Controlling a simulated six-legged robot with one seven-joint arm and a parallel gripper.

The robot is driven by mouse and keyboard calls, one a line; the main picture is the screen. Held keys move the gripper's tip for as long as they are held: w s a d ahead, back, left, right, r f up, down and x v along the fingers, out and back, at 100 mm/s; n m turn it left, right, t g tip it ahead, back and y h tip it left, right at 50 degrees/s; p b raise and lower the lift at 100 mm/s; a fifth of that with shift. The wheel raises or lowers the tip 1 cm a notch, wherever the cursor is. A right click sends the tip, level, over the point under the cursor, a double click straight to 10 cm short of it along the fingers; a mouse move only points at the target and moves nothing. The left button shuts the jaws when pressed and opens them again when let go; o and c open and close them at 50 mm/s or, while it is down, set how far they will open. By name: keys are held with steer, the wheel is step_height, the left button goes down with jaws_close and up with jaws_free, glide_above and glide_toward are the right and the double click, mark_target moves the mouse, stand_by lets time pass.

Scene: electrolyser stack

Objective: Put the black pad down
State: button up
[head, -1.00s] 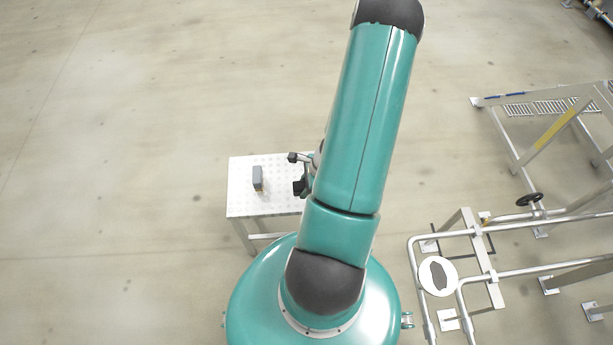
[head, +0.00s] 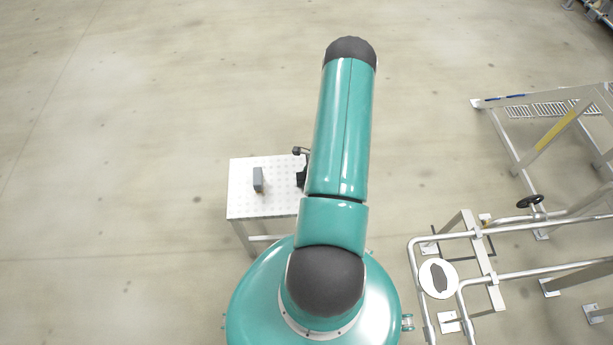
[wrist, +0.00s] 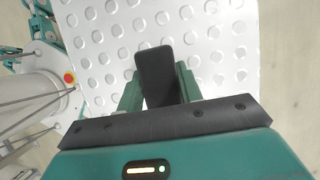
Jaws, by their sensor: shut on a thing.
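The black pad (wrist: 154,66) is a dark, flat, round-cornered piece. In the wrist view it stands between the two green fingers of my gripper (wrist: 158,88), which is shut on it. Behind the pad is the dimpled light top of a small table (wrist: 110,40). I cannot tell whether the pad touches that top. In the head view my arm hides most of the gripper and the pad; only small dark parts show at the right edge of the table (head: 240,205).
A grey block (head: 258,180) with a yellowish foot stands on the left half of the table. Bare tabletop lies around it. Pipes (head: 415,275) with a handwheel (head: 530,201) and a metal frame (head: 510,150) stand to the right. The floor at left is clear.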

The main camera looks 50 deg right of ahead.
steer(key=shift+f, duration=0.2)
steer(key=o, duration=1.2)
steer(key=shift+r, duration=0.1)
steer(key=v, duration=1.2)
steer(key=w+a+r+n, duration=0.4)
steer(key=a+r, duration=0.2)
steer(key=r, duration=0.3)
steer(key=w+a+r+n, duration=0.5)
steer(key=r, duration=0.5)
steer(key=w+a+r+n, duration=0.4)
steer(key=a+r, duration=0.2)
steer(key=r, duration=0.3)
steer(key=s+a+r+n+h, duration=0.2)
steer(key=s+a+r+n, duration=0.2)
steer(key=a+r+n, duration=0.7)
steer(key=s+a+r+n+t+h, duration=0.1)
steer(key=s+a+r+n+t, duration=0.1)
steer(key=s+a+r, duration=0.5)
steer(key=s+a+n, duration=0.1)
steer(key=a, duration=0.2)
steer(key=shift+s+a+r+n, duration=0.25)
steer(key=shift+a+n, duration=0.15)
